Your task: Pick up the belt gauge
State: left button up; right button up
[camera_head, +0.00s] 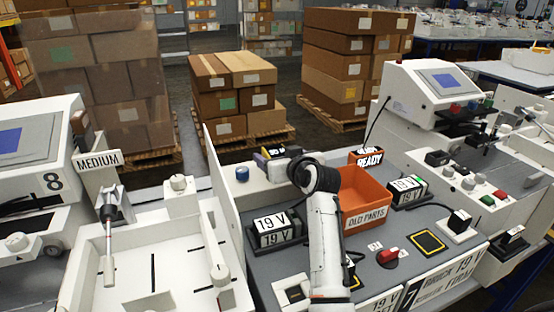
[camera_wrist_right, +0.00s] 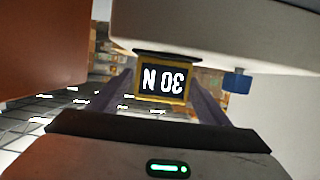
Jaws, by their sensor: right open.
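A small dark block with a yellow-edged label (camera_head: 272,153) is at the back of the grey workbench, partly hidden by my right wrist. In the right wrist view its label (camera_wrist_right: 166,80) appears inverted and seems to read 30 N. I take it to be the belt gauge, but no name on it confirms this. My right gripper (camera_wrist_right: 158,97) is open, with one finger on each side of the block in that view. I cannot tell whether the fingers touch it. In the head view the fingers are mostly hidden behind my wrist. My left gripper is not in view.
An orange OLD PARTS bin (camera_head: 363,200) stands just right of my right arm. A blue knob (camera_head: 242,174) is left of the block. 19 V blocks (camera_head: 277,231) sit in front, and a red switch (camera_head: 388,256) is at right. A white upright panel (camera_head: 222,200) borders the bench's left.

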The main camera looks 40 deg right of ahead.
jog(key=shift+r, duration=0.1)
jog(key=c, duration=1.4)
